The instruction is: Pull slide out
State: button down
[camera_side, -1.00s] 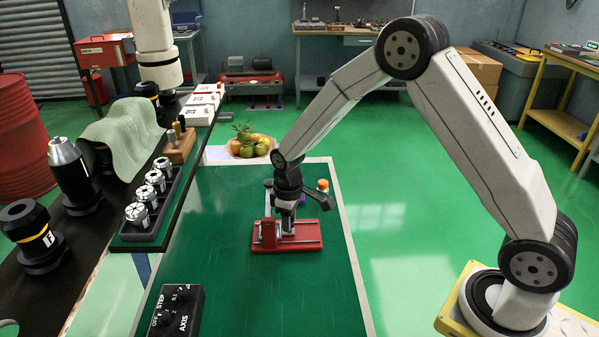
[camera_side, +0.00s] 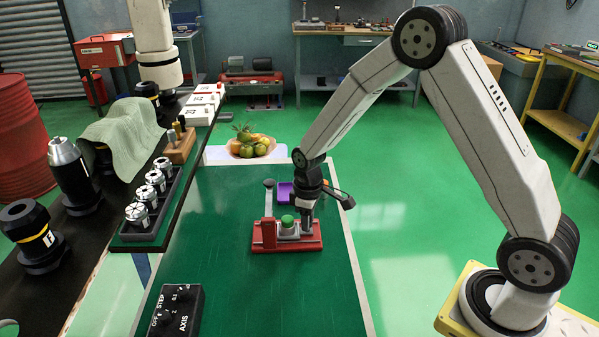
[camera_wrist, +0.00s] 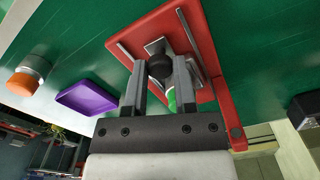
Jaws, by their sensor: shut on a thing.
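A red fixture (camera_side: 266,246) lies on the green-topped table, with an upright red block at its left end. It carries a grey metal slide and a green-topped round piece (camera_side: 288,221). My gripper (camera_side: 306,230) is low over the right part of the fixture, right of the green piece. In the wrist view, the red base (camera_wrist: 214,92) lies beneath my gripper (camera_wrist: 159,67), whose fingers are closed on a black knob (camera_wrist: 160,66) on the slide. The green piece (camera_wrist: 172,100) shows partly behind the right finger. The knob is hidden in the side view.
A purple tray (camera_side: 284,190) lies behind the fixture, and an orange-topped cylinder (camera_wrist: 29,76) stands near it. A black control box (camera_side: 176,312) is at the table's front left. A fruit bowl (camera_side: 250,148) sits at the far end. The table's front right is clear.

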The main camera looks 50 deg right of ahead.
jog(key=shift+s+d, duration=0.8)
jog(key=shift+d, duration=0.1)
jog(key=shift+c, duration=2)
grip_release()
notch_tip(320, 180, up, 8)
jog(key=shift+s+a, duration=0.1)
jog(key=s+a+m+t, duration=0.1)
jog(key=s+a+m, duration=0.1)
jog(key=s, duration=0.4)
jog(key=s+a+m+t, duration=0.1)
jog(key=s+a+m, duration=0.1)
jog(key=s, duration=0.5)
jog(key=shift+r+m+t, duration=0.3)
jog(key=shift+r, duration=0.1)
